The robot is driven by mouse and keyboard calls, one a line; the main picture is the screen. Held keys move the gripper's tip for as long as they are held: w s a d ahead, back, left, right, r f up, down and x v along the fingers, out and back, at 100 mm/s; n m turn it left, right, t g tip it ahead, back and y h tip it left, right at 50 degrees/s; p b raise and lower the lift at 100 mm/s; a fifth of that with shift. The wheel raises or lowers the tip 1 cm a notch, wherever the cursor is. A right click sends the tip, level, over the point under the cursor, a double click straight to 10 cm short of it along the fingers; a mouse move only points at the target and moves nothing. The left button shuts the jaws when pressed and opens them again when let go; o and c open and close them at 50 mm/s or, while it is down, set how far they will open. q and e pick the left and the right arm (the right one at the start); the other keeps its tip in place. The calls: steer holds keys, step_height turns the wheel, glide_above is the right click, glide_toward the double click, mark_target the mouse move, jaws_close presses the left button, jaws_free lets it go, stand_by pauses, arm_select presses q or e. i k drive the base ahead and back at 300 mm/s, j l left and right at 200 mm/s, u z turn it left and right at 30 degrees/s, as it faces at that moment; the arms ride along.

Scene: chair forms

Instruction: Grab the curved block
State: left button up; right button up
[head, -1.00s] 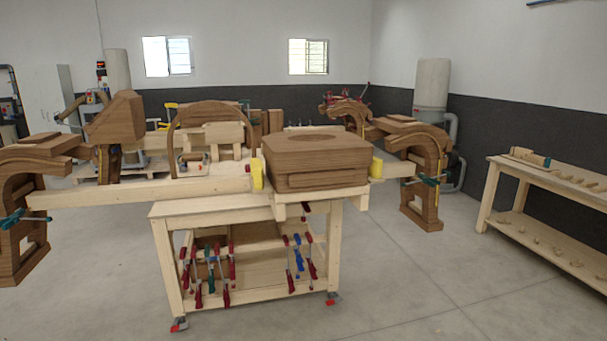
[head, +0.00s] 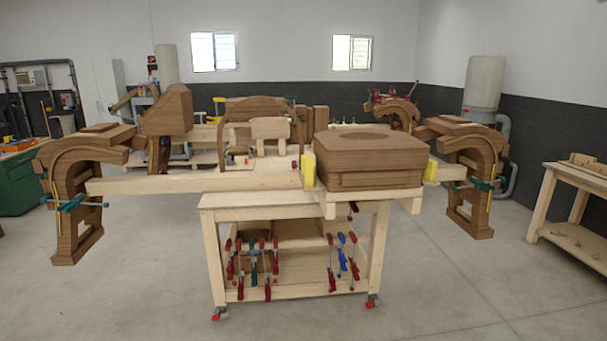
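Several brown wooden pieces have curves, and I cannot tell which one is the curved block. A large curved form (head: 72,205) hangs at the left end of a long pale beam. A similar curved form (head: 468,185) is at the right end. A thin arch (head: 224,122) stands upright on the workbench (head: 285,200). A thick block with rounded corners (head: 370,160) sits on the right part of the bench, between two yellow pieces. Neither of my grippers is in view.
The bench's lower shelf (head: 290,283) holds several red, blue and green clamps. A pale side table (head: 590,180) stands at the right. A green cabinet (head: 20,185) is at the left edge. The grey floor in front of the bench is clear.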

mark_target(308, 170)
steer(key=i+j+u, duration=0.1)
steer(key=i+u, duration=0.25)
steer(key=i, duration=0.65)
steer(key=i+z, duration=0.1)
steer(key=i, duration=0.45)
steer(key=i+j+z, duration=0.1)
steer(key=i, duration=0.45)
steer(key=i+j+z, duration=0.1)
steer(key=i, duration=0.4)
steer(key=i+j+z, duration=0.1)
steer(key=i+j, duration=0.15)
steer(key=i, duration=0.3)
steer(key=i+j+z, duration=0.3)
steer(key=i+z, duration=0.2)
steer(key=i+j+z, duration=0.45)
steer(key=i+j, duration=0.1)
